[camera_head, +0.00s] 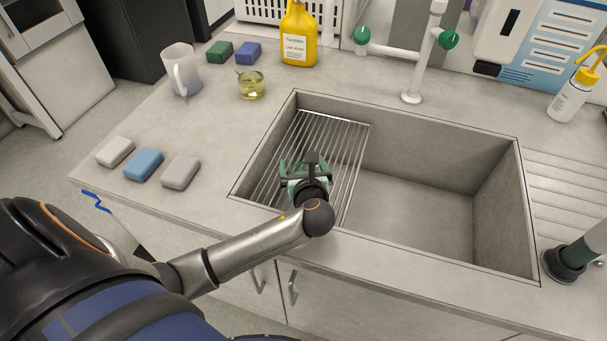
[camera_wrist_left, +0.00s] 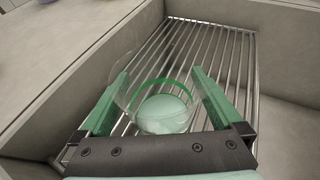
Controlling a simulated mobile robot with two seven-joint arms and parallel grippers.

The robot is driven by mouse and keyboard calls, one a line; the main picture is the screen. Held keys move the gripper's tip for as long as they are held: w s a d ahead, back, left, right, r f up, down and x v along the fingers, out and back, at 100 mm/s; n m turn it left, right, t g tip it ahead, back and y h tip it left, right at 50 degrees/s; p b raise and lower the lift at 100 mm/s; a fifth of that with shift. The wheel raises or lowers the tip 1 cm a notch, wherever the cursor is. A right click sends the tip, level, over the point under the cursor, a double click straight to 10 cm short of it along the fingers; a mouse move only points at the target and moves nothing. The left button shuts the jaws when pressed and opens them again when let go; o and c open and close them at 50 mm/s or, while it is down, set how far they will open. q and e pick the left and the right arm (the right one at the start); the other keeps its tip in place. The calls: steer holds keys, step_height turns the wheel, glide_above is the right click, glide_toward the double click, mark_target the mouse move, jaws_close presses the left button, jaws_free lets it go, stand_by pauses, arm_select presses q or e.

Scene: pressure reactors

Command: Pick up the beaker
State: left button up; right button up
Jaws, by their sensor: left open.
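My left gripper (camera_head: 297,167) reaches down into the sink, over the wire rack. Its two green fingers are open. In the left wrist view, a clear glass beaker (camera_wrist_left: 162,112) with a green marking and a pale round bottom is between the open fingers (camera_wrist_left: 160,76), on or just above the rack. I cannot tell whether either finger touches it. In the head view the gripper mostly hides this beaker. A second glass beaker (camera_head: 251,86) with yellowish liquid stands on the counter behind and left of the sink. My right gripper is not identifiable in either view.
The sink (camera_head: 420,215) has raised walls close around the rack (camera_head: 345,150). A mug (camera_head: 180,72), several sponges (camera_head: 143,163), a yellow soap bottle (camera_head: 298,40), a white faucet (camera_head: 411,96) and a wash bottle (camera_head: 571,97) surround it. The sink's right half is empty.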

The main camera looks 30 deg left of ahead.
arm_select(q)
steer(key=c, duration=1.3)
